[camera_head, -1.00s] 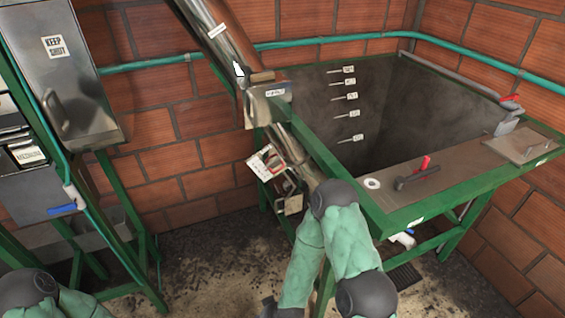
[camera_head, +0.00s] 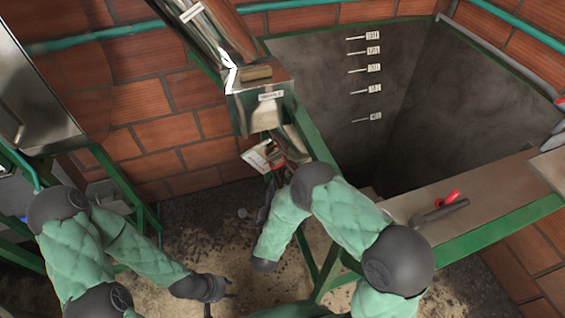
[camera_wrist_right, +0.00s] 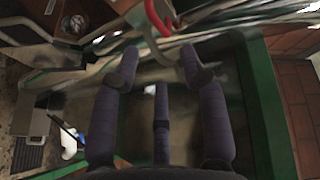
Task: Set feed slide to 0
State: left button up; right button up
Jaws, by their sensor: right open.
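The metal chute (camera_head: 200,35) slopes down to a labelled metal box (camera_head: 265,105) on the tank's green frame. Below the box is a white card with red marks (camera_head: 257,157); its print is too small to read. A red curved handle (camera_wrist_right: 157,18) shows in the right wrist view, just beyond my right gripper's (camera_wrist_right: 160,68) fingertips. Those dark fingers are spread and empty, apart from the handle. In the head view my right arm mostly hides that gripper. My left gripper (camera_head: 220,293) hangs low over the floor, fingers apart and empty. I cannot tell which part is the feed slide.
The deep tank (camera_head: 400,110) with several level tags stands right of the box. Brick walls close the back.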

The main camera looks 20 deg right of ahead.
jog(key=b+x, duration=0.1)
jog(key=x, duration=0.8)
jog(key=shift+w, duration=0.35)
jog(key=shift+d, duration=0.15)
grip_shut()
